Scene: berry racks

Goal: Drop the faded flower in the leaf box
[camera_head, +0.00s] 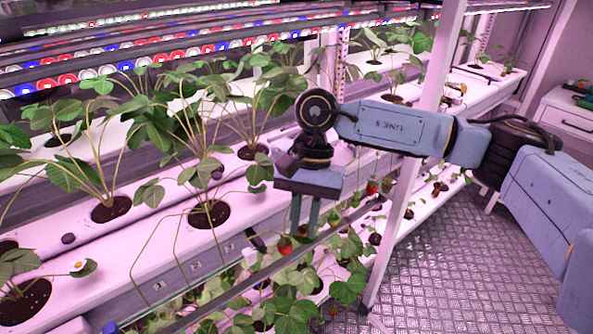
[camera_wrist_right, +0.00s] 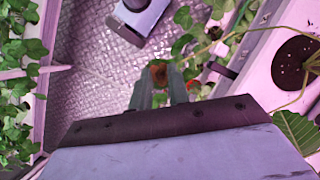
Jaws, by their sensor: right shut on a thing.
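My right gripper (camera_head: 302,236) points down at the front edge of the planted gutter, its arm coming in from the right. In the right wrist view its two fingers (camera_wrist_right: 160,78) are closed about a small reddish-brown thing (camera_wrist_right: 160,73). I cannot tell from its look whether this is the faded flower. A red berry (camera_head: 285,246) shows just beside the fingertips in the head view. I cannot make out the leaf box in either view. My left gripper is not in view.
White gutters (camera_head: 150,255) with strawberry plants run along the rack. A white post (camera_head: 405,190) stands right of my gripper, close to my right arm. Leaves and berries hang below the gutter. The metal floor (camera_head: 460,260) is clear at right. A white cabinet (camera_head: 565,120) stands behind.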

